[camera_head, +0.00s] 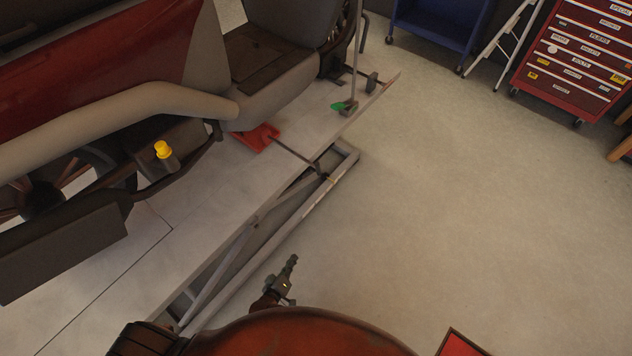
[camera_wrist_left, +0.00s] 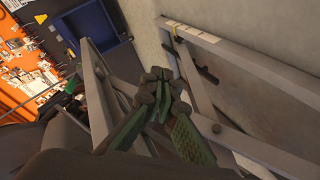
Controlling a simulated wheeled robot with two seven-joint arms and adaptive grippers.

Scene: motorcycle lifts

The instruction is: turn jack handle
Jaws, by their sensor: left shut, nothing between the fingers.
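A red jack (camera_head: 256,138) sits on the grey lift platform beneath the motorcycle. Its thin dark handle (camera_head: 299,156) slants down to the right past the platform's edge, ending near the lift's lower frame. In the left wrist view, a dark bar that looks like the handle's end (camera_wrist_left: 205,75) shows beside the frame, right of the fingertips. My left gripper (camera_head: 291,262) is nearer the camera than the handle, over the floor beside the lift, apart from it. In its wrist view the green-padded fingers (camera_wrist_left: 160,84) are together and empty. My right gripper is not in view.
The lift's lower frame (camera_head: 268,243) runs diagonally beside the gripper. A green pedal-like part (camera_head: 342,106) stands at the platform's far end. A red tool cabinet (camera_head: 570,62), a blue cart (camera_head: 437,30) and a white stepladder (camera_head: 505,42) are at the back. Open floor lies right.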

